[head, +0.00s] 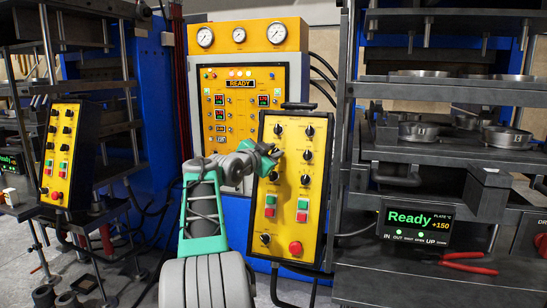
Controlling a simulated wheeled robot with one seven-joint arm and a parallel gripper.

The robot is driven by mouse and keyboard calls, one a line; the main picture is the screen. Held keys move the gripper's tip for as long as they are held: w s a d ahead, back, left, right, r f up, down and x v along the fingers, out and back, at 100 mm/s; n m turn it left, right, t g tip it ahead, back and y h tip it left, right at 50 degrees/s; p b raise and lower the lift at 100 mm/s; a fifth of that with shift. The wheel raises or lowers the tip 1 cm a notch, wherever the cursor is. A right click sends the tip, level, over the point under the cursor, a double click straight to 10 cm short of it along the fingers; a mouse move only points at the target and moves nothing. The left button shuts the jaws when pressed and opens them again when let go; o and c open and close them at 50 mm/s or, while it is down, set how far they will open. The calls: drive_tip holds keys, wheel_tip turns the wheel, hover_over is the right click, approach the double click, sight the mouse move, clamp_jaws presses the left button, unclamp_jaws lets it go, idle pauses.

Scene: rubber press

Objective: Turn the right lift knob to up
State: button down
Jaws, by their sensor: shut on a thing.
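A yellow control panel (291,210) with a black frame stands tilted in the middle of the head view. It carries black knobs in two columns, green and red buttons, and a red stop button (295,248). My gripper (277,152) reaches the left column from the left and is shut on a knob there, below the upper left knob (278,129). My fingers hide most of the held knob, so its pointing direction cannot be told. The knob labels are too small to read. The right column knobs (307,155) are uncovered, just right of my gripper.
A display (415,224) on the right press reads "Ready" and "+150", with "UP" among its lower words. Red-handled pliers (465,262) lie on the press ledge. A second yellow panel (60,150) stands at left. Cables hang around the middle panel.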

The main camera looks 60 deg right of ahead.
drive_tip(key=shift+f+m+g+y, duration=0.1)
drive_tip(key=shift+m+g+y, duration=0.25)
drive_tip(key=shift+m, duration=0.85)
drive_tip(key=c, duration=1.5)
unclamp_jaws()
drive_tip(key=shift+a, duration=0.1)
drive_tip(key=a+b, duration=0.2)
drive_tip(key=a, duration=0.5)
drive_tip(key=shift+w+a+r, duration=0.3)
drive_tip(key=shift+w+r, duration=0.05)
drive_tip(key=shift+r, duration=0.05)
